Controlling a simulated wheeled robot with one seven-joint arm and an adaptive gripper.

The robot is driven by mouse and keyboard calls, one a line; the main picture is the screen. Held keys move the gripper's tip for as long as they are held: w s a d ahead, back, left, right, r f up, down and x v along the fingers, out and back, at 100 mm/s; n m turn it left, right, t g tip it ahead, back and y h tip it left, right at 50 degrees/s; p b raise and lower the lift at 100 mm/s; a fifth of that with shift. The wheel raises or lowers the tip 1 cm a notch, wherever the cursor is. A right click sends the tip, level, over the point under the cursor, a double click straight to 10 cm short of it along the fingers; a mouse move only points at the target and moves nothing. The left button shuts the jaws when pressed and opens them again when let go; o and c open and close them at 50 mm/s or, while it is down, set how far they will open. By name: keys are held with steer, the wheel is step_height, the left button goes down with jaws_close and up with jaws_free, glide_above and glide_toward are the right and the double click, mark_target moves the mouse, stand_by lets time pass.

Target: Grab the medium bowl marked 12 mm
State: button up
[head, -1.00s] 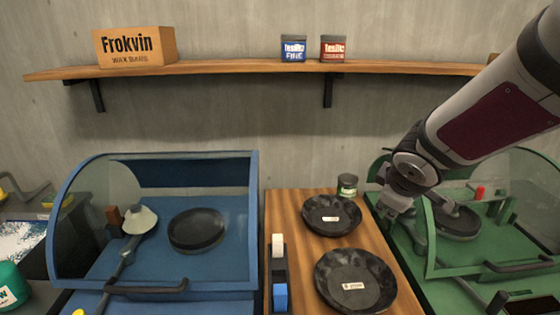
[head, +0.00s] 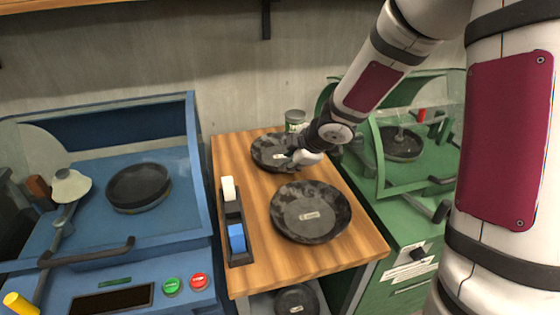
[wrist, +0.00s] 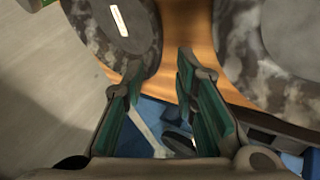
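Two dark mottled bowls with small white labels sit on the wooden table. The back bowl (head: 268,157) is smaller than the front bowl (head: 311,212); I cannot read either label. My gripper (head: 306,157) is at the right side of the back bowl and hides part of its rim. In the wrist view, my gripper (wrist: 160,76) is open with nothing between its fingers. The labelled back bowl (wrist: 120,35) is at upper left there, its rim near the left finger. Part of the front bowl (wrist: 275,45) is at upper right.
A small jar (head: 295,120) stands behind the back bowl. A tape dispenser (head: 235,222) lies at the table's left. Another dark bowl (head: 297,300) is below the tabletop. A blue machine (head: 110,215) flanks the table on the left, a green machine (head: 405,225) on the right.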

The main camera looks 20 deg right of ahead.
steer(key=shift+b+x, duration=2.1)
steer(key=shift+x, duration=1.9)
steer(key=shift+w+d+r, duration=0.1)
steer(key=shift+d, duration=0.1)
steer(key=shift+c, duration=0.5)
jaws_close()
